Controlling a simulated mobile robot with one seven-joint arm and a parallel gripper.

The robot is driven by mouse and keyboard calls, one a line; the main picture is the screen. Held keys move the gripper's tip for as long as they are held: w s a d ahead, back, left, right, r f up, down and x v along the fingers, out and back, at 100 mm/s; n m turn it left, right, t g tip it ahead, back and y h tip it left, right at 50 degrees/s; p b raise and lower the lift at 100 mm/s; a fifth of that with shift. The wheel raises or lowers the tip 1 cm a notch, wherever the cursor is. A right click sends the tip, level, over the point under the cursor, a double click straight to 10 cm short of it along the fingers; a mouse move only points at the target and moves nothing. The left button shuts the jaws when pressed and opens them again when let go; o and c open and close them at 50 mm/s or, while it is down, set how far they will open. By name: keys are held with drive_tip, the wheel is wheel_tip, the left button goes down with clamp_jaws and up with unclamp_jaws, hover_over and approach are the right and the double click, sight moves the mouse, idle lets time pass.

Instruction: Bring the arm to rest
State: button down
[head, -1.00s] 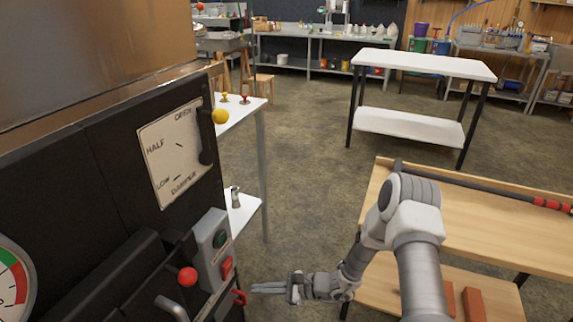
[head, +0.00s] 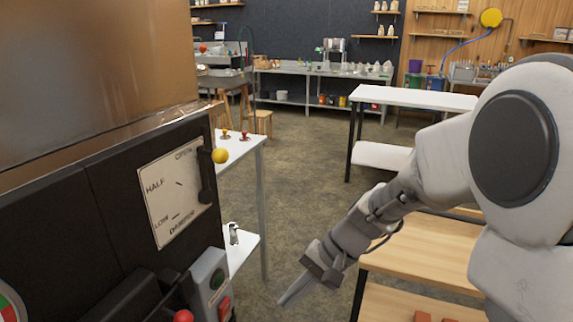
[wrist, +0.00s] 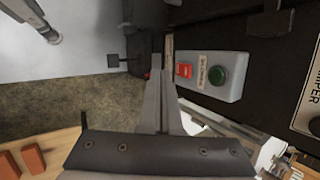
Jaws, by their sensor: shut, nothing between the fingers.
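My gripper (head: 291,297) is shut and empty. In the head view it points down and left, over the floor between the black evaporator front (head: 100,215) and the wooden bench (head: 425,250). In the wrist view my gripper (wrist: 161,75) points at the dark front. The switch box also shows in the wrist view (wrist: 215,76), just right of the fingers. My arm crosses the right side of the head view.
A red knob (head: 183,316) stands low on the front. A white shelf table (head: 243,150) is behind it. A white-topped table (head: 415,97) stands farther back. Open floor (head: 300,165) lies between.

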drive_tip(key=s+d+r+n+t+h, duration=0.4)
drive_tip(key=s+d+r+t+h, duration=0.25)
drive_tip(key=s+d+r, duration=0.6)
wheel_tip(320, 180, up, 21)
drive_tip(key=p, duration=2.1)
drive_tip(key=shift+d+n+h, duration=0.3)
drive_tip(key=shift+h, duration=0.05)
